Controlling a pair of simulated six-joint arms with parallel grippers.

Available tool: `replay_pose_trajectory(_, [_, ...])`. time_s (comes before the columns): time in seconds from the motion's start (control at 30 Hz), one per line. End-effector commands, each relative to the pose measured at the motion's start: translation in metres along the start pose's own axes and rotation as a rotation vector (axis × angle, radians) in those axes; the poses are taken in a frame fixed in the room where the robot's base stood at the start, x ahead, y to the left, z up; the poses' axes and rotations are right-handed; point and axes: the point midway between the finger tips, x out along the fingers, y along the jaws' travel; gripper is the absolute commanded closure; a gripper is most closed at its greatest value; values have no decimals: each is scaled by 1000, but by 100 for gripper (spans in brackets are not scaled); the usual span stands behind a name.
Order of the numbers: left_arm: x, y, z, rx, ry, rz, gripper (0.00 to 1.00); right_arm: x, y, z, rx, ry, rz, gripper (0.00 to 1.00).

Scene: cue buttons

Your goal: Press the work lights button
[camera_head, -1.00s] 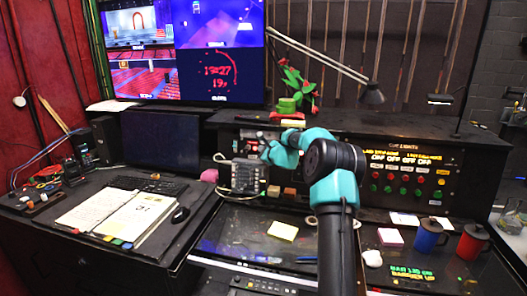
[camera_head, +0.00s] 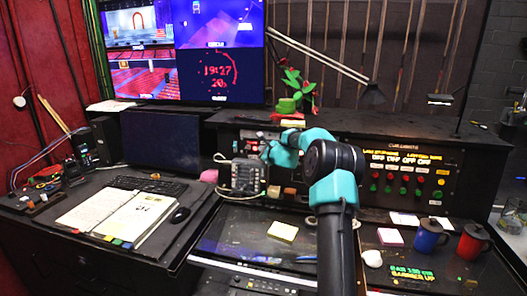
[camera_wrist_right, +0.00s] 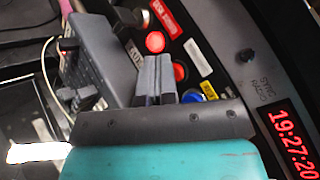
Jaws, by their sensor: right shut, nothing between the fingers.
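My right gripper (camera_head: 265,148) is at the left end of the dark console, by its upper front panel. Its fingers (camera_wrist_right: 157,66) show closed together and empty in the right wrist view. Around the fingertips in that view are a red button (camera_wrist_right: 155,42), a second red button (camera_wrist_right: 180,72) partly behind the fingers, and a blue button (camera_wrist_right: 208,90). Red, white and yellow labels lie beside them; I cannot read which one says work lights. In the head view my gripper and wrist cover part of this panel. I cannot tell whether the fingertips touch anything. My left gripper is not in view.
A grey keypad phone (camera_head: 243,177) stands just below my right gripper. Rows of red and green buttons (camera_head: 405,185) fill the panel further right. A blue mug (camera_head: 430,235) and a red mug (camera_head: 472,241) stand front right. A plant (camera_head: 293,92) stands above.

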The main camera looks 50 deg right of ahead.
Motion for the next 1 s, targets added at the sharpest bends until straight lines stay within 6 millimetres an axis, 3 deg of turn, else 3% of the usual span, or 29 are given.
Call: replay_pose_trajectory(1.0, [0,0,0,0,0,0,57,0,0,-2,1,3,-1,100])
